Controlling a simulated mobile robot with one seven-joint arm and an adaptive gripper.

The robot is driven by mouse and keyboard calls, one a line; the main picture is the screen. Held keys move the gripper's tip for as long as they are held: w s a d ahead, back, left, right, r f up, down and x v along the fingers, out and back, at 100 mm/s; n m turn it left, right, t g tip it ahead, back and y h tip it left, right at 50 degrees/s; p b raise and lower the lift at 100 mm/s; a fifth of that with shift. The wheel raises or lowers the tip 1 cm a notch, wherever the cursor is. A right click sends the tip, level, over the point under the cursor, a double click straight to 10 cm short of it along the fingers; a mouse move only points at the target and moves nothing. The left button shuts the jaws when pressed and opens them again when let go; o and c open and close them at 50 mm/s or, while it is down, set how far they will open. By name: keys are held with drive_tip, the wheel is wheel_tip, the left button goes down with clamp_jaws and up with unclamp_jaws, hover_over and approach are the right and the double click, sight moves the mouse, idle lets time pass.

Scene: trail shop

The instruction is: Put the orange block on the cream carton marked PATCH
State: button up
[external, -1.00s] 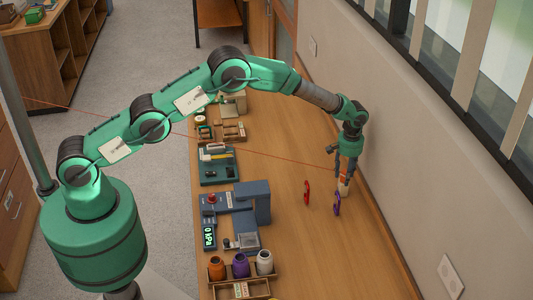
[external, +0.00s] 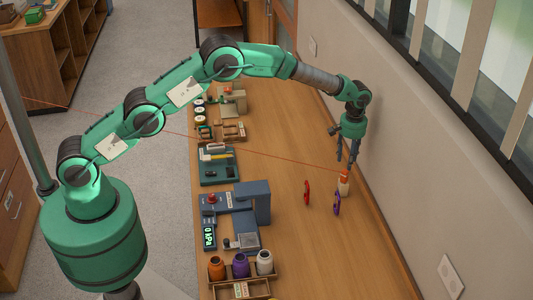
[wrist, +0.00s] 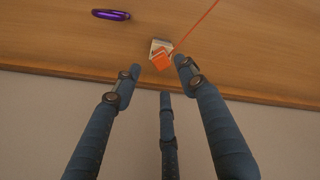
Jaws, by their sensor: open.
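The orange block (external: 344,174) sits on top of the cream carton (external: 344,188), near the wall side of the bench. In the wrist view the orange block (wrist: 160,59) looks turned relative to the carton (wrist: 153,46), whose edge shows behind it. The PATCH marking is too small to read. My gripper (external: 347,164) is open and empty, above the block and apart from it. In the wrist view its three blue fingers (wrist: 160,80) are spread, with nothing between them.
A rack of jars (external: 240,270), a blue-grey device (external: 255,200) and trays line the bench's left side. The wall is close on the right.

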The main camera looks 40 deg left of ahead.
sight(346, 171)
drive_tip(key=shift+r, duration=2.05)
